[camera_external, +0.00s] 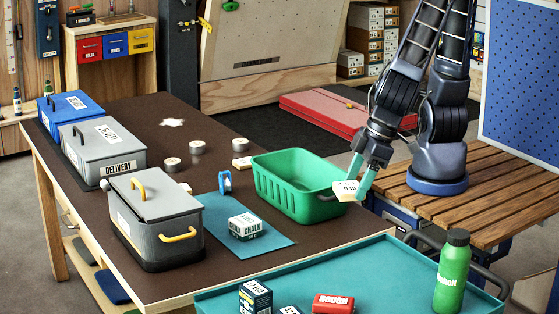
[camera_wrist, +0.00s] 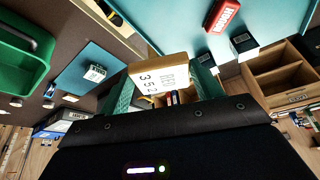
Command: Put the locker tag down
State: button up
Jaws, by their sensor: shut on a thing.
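The locker tag (camera_external: 346,190) is a small pale wooden block with a white label and dark print. My gripper (camera_external: 360,176) has teal fingers and is shut on it. In the wrist view the tag (camera_wrist: 160,74) sits between the two fingertips of my gripper (camera_wrist: 166,86), its label facing the camera. In the external view the tag is in the air by the right end of the green basket (camera_external: 283,200), overlapping the basket's handle in the picture. I cannot tell its exact height.
The brown table (camera_external: 235,262) holds grey delivery boxes (camera_external: 115,150), a blue mat (camera_external: 270,242) with a chalk box (camera_external: 244,227), and small round tins. In front, a teal tray (camera_external: 390,275) carries a green bottle (camera_external: 453,270), a red box (camera_external: 333,303) and dark boxes. Its middle is clear.

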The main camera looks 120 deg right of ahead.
aim_at(347, 273)
notch_tip(347, 273, down, 20)
jog(key=shift+r, duration=0.1)
dwell(0.5)
jog(key=o, duration=1)
jog(key=shift+c, duration=0.2)
jog(key=v, duration=1.2)
